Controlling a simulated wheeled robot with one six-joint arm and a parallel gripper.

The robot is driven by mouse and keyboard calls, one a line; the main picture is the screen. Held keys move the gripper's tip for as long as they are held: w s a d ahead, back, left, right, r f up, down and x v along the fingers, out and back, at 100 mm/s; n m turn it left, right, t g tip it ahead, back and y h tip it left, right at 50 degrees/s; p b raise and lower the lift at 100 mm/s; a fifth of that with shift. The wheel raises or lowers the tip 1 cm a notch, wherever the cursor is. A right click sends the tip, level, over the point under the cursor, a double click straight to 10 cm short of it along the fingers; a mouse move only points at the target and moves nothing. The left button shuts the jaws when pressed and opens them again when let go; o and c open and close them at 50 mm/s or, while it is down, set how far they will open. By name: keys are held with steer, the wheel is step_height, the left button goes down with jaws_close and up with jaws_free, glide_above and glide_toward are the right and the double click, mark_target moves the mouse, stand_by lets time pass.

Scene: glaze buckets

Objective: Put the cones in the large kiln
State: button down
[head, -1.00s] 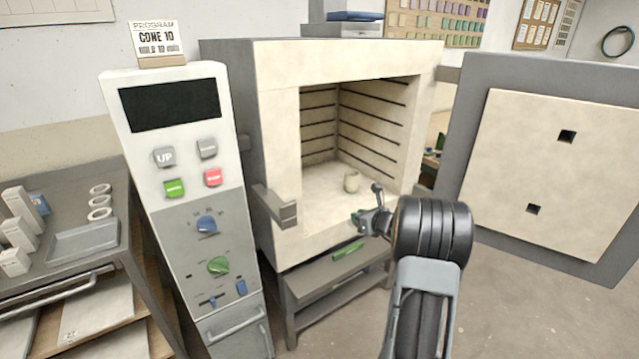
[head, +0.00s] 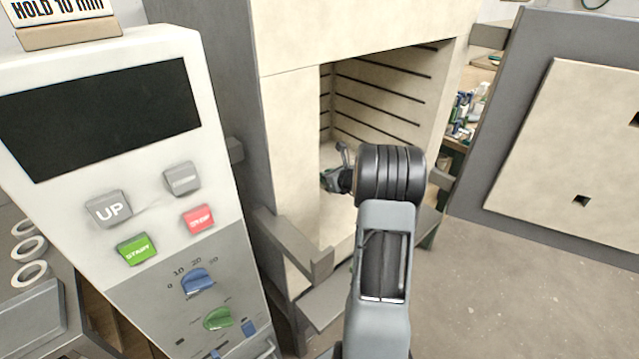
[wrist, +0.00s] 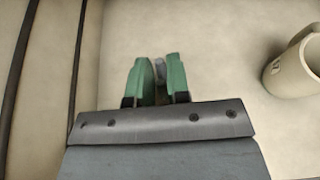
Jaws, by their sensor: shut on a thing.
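The large kiln (head: 290,130) stands open in the head view, with a cream front and a dark-ribbed chamber. My gripper (wrist: 160,80) is inside the chamber, above its pale floor (wrist: 215,45). Its green fingers are shut on the cones (wrist: 160,67), of which only a thin greyish sliver shows between them. The fingers hide the rest. In the head view my arm covers most of the gripper and the chamber floor. I cannot tell whether the cones touch the floor.
A cream cup (wrist: 290,70) stands on the chamber floor, right of my gripper. Ribbed wall (wrist: 35,80) is close on the left. The kiln door (head: 560,130) is swung open to the right. The control panel (head: 130,190) stands left of the kiln, with a latch bracket (head: 300,250) beside the opening.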

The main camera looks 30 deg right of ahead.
steer(key=shift+f+b, duration=0.3)
steer(key=shift+f, duration=3.95)
steer(key=shift+f, duration=0.1)
steer(key=c, duration=1.1)
jaws_free()
steer(key=shift+r, duration=0.25)
steer(key=v, duration=1.2)
steer(key=shift+f, duration=0.25)
